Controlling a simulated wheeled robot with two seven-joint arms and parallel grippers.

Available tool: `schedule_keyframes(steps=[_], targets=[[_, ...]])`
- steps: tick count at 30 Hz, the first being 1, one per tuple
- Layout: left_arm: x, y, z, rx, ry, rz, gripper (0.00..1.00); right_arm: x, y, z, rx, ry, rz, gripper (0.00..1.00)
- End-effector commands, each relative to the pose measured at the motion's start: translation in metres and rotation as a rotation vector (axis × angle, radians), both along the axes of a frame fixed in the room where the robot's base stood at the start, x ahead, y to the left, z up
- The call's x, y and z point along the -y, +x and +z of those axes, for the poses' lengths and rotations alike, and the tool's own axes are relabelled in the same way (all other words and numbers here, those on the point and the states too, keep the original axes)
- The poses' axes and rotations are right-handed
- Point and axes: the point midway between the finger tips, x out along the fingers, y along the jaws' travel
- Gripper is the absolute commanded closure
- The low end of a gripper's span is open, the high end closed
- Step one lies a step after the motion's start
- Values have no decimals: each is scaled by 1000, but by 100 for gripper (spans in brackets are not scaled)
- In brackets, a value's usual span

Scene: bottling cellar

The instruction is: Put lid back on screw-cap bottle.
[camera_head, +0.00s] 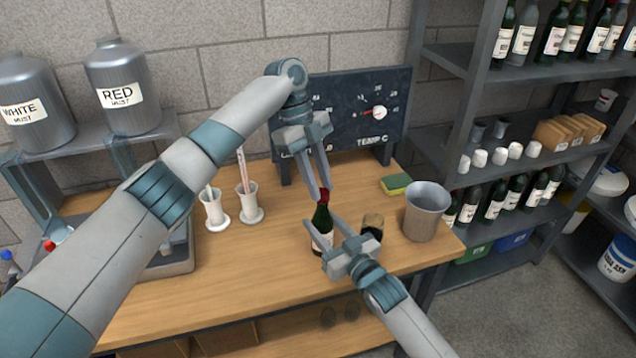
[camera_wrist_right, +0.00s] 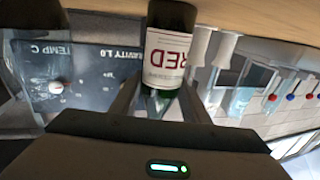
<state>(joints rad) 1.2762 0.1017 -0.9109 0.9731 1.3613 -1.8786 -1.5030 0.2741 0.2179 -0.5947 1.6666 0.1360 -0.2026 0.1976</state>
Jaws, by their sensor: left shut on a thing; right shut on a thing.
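The green screw-cap bottle (camera_head: 321,219) stands upright on the wooden bench, its label partly hidden by my right gripper. My right gripper (camera_head: 327,243) is shut on the bottle's body from the right. In the right wrist view the bottle (camera_wrist_right: 172,16) shows a white label reading RED between the fingers. My left gripper (camera_head: 321,192) points down above the bottle and is shut on the red lid (camera_head: 324,194). The lid is at the top of the bottle's neck, in line with it; I cannot tell whether it is seated or just above.
A dark glass (camera_head: 372,226) and a metal beaker (camera_head: 427,208) stand close right of my right gripper. A sponge (camera_head: 395,184) lies behind. Two white cylinder stands (camera_head: 250,205) are at left. A gauge board (camera_head: 365,105) stands behind. The bench front is clear.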

Motion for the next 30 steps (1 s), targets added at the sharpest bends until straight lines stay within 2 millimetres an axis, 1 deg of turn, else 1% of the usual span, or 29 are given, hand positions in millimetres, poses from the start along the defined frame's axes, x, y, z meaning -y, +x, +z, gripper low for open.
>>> schedule_keyframes(steps=[6,24,27,30], targets=[[3,3,1,1,2,-261,96,0,-1,0,1,0,1,100],[11,5,0,3,3,-961,96,-1,-1,0,1,0,2,100],[11,4,0,2,2,-1050,96,-1,-1,0,1,0,2,100],[10,4,0,1,2,-1101,96,-1,-1,0,1,0,2,100]])
